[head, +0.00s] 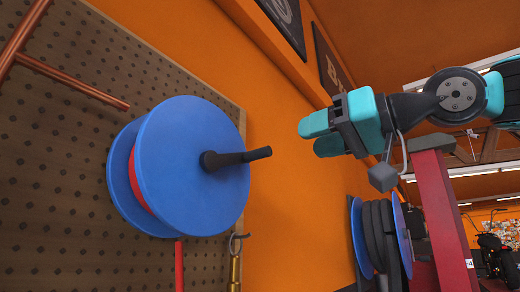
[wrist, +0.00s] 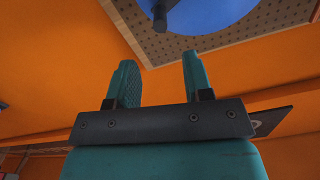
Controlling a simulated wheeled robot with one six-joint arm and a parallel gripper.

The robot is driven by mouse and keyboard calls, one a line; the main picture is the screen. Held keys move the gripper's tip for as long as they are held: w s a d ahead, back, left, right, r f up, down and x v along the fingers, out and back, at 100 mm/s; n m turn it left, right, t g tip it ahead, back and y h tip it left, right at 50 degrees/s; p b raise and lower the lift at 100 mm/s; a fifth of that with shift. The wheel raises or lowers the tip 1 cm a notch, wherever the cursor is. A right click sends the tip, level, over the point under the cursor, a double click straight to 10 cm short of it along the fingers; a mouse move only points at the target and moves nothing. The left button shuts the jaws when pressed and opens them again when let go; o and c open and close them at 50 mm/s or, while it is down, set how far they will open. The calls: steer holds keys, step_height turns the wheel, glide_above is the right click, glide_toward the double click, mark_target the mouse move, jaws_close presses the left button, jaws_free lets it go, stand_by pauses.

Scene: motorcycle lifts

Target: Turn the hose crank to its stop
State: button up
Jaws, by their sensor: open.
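The hose reel (head: 188,165) is a blue disc with a red core, mounted on a perforated board on the left in the head view. Its black crank (head: 235,158) sticks out from the disc's middle, with the handle pointing right. My teal gripper (head: 310,136) is to the right of the crank and a little higher, clearly apart from it. In the wrist view my gripper (wrist: 158,82) has its two fingers spread with nothing between them. There the blue reel (wrist: 205,14) and part of the dark crank (wrist: 159,14) show at the top edge, beyond the fingertips.
The perforated board (head: 55,180) carries copper pipes (head: 70,82) at upper left and a brass-ended hook (head: 235,262) below the reel. A second reel with black hose (head: 378,235) stands at lower right beside a red post (head: 442,220). Open air lies between gripper and crank.

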mark_target(247, 158)
steer(key=p+x, duration=0.4)
steer(key=x, duration=0.7)
steer(key=shift+w+a, duration=0.15)
steer(key=shift+a, duration=0.05)
jaws_close()
